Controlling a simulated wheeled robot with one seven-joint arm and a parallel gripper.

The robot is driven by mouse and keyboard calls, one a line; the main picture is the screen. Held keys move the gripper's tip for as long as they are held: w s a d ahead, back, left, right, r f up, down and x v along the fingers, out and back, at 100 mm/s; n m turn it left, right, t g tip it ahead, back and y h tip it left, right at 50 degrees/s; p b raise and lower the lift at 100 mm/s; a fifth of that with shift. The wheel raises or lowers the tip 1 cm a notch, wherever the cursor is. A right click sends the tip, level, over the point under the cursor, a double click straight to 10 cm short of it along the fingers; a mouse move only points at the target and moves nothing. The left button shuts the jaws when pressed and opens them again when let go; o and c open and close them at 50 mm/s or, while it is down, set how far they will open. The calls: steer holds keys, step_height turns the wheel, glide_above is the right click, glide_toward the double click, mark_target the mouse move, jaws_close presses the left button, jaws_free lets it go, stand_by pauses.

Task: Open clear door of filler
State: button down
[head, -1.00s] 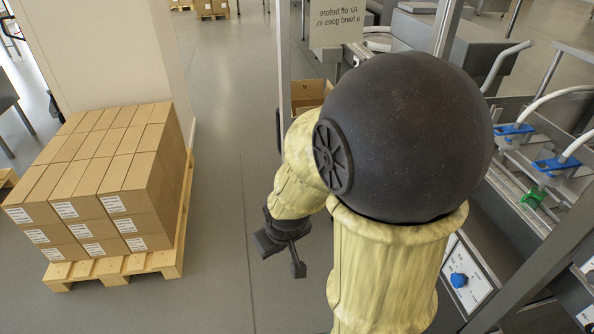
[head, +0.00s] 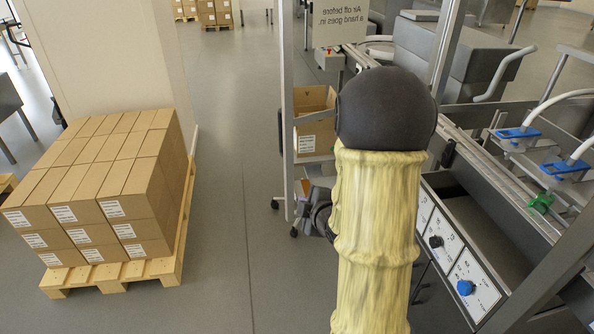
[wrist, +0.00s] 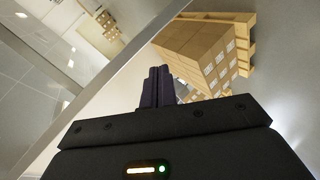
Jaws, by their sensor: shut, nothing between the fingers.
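The clear door's metal-edged frame (head: 287,60) stands upright at the left of the filler (head: 490,170), out over the aisle. A dark handle (head: 280,130) is on its outer edge. A sign (head: 340,22) at its top reads mirror-reversed. The clear pane itself is hard to see. My gripper (head: 318,212) is low by the door's bottom corner, mostly hidden behind my arm; I cannot tell whether it touches the door. In the wrist view my gripper's fingers (wrist: 158,85) are together and empty, and a metal bar (wrist: 110,75), apparently the door frame, runs diagonally past them.
Cartons (head: 100,185) are stacked on a wooden pallet (head: 115,278) at left. An open cardboard box (head: 315,130) stands behind the door frame. The filler has a panel with a blue knob (head: 465,287) and blue clamps (head: 517,133). The grey floor aisle (head: 230,200) is clear.

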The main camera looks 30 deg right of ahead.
steer(key=d+n+t, duration=0.1)
steer(key=n, duration=0.1)
steer(key=s+d+r+n+t+y+b, duration=0.1)
steer(key=d+n+t, duration=0.1)
steer(key=d+r+n+t, duration=0.1)
steer(key=n+t, duration=0.1)
steer(key=shift+s+d+y+b, duration=0.2)
steer(key=shift+d+y+b, duration=0.1)
steer(key=shift+d+b, duration=0.05)
steer(key=p, duration=0.6)
glide_toward(291, 160)
steer(key=w, duration=0.6)
steer(key=shift+w+a+f, duration=0.1)
steer(key=shift+a+f, duration=0.05)
steer(key=shift+w+f, duration=0.1)
steer(key=shift+w, duration=0.35)
steer(key=shift+s, duration=0.1)
